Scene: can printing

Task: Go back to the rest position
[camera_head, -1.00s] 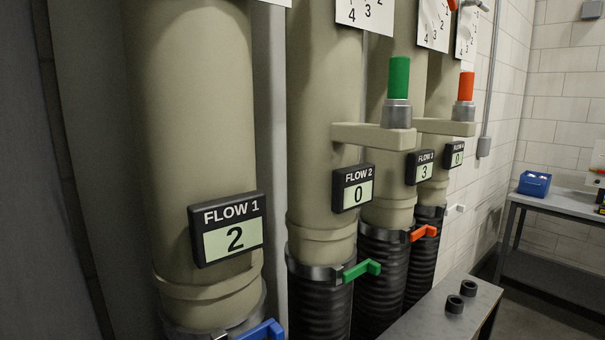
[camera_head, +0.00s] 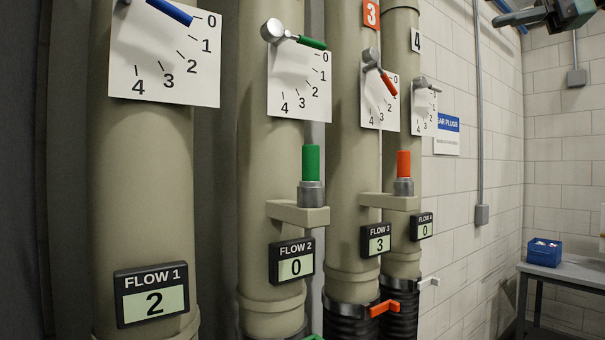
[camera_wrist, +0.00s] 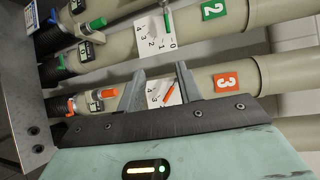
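My gripper (camera_wrist: 160,68) shows in the wrist view with its two fingers apart and nothing between them. Dark parts of my arm (camera_head: 560,12) show at the top right of the head view, apart from the pipes.
Brackets on the pipes hold an upright green handle (camera_head: 311,162) and an orange-red one (camera_head: 404,164). A blue box (camera_head: 544,252) stands on a grey table (camera_head: 575,274) at the right. In the wrist view, a grey plate (camera_wrist: 18,85) fills the left edge.

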